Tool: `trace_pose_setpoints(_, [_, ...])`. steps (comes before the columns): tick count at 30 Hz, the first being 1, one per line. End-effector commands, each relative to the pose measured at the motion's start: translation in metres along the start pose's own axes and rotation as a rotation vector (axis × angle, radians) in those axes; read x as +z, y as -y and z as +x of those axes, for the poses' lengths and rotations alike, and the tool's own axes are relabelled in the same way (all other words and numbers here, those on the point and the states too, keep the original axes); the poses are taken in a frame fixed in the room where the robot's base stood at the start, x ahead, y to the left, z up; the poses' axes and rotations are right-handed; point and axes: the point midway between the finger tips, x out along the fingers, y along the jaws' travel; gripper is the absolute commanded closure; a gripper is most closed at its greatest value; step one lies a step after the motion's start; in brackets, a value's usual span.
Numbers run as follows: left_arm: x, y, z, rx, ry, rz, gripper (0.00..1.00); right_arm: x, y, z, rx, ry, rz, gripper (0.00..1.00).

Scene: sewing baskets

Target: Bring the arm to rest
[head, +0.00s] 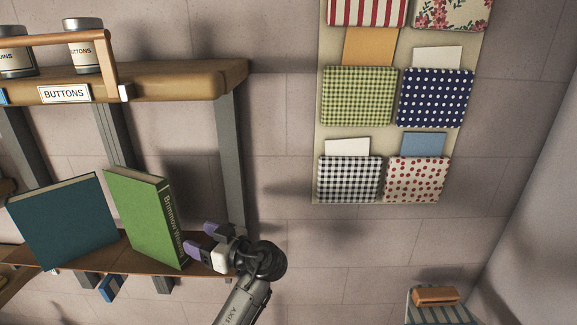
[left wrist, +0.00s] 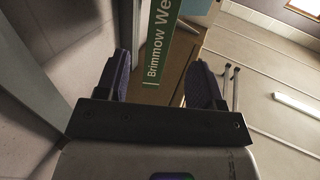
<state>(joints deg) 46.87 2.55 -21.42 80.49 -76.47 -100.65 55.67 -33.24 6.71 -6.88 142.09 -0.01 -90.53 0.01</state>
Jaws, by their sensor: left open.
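My left gripper (head: 202,240) is open at the right end of the lower shelf, its purple-tipped fingers close to the spine of a green book (head: 148,215). The book leans on the shelf, with "Brimmow" lettering on its spine. In the left wrist view the two dark fingers of my left gripper (left wrist: 162,78) are spread apart. The spine of the green book (left wrist: 158,45) shows in the gap between them. I cannot tell whether a finger touches it. My right gripper is not in view.
A dark teal book (head: 63,222) leans left of the green one on the lower shelf (head: 135,258). An upper shelf (head: 185,80) with jars (head: 84,48) and a "BUTTONS" label is above. Fabric pockets (head: 358,95) hang on the wall. A striped basket (head: 440,314) stands lower right.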

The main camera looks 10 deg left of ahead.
Motion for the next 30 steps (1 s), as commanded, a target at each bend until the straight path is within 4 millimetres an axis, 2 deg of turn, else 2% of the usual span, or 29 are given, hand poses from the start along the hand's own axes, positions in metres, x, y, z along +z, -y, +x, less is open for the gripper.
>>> trace_pose_setpoints(5, [-0.001,-0.001,0.0,0.007,-0.005,0.141,0.38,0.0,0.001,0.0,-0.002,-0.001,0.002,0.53])
trace_pose_setpoints(8, [0.006,-0.01,0.0,0.066,0.029,0.307,0.38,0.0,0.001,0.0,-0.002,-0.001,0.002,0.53])
trace_pose_setpoints(10, [0.008,-0.018,-0.006,0.17,0.078,0.412,0.38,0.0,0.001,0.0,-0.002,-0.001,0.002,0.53])
trace_pose_setpoints(13, [-0.001,-0.025,-0.018,0.348,0.131,0.492,0.38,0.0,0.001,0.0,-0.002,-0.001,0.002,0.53])
trace_pose_setpoints(18, [-0.03,-0.024,-0.043,0.654,0.155,0.521,0.38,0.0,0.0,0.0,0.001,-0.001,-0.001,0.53])
trace_pose_setpoints(21, [-0.042,-0.015,-0.059,0.831,0.145,0.518,0.38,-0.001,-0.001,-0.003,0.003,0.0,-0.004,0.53])
trace_pose_setpoints(23, [-0.042,-0.007,-0.069,0.933,0.14,0.519,0.38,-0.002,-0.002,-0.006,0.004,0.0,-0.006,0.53])
trace_pose_setpoints(26, [-0.03,0.015,-0.085,1.096,0.147,0.519,0.38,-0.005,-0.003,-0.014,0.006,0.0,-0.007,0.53])
trace_pose_setpoints(30, [0.001,0.054,-0.105,1.273,0.198,0.511,0.38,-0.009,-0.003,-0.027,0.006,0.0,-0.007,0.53])
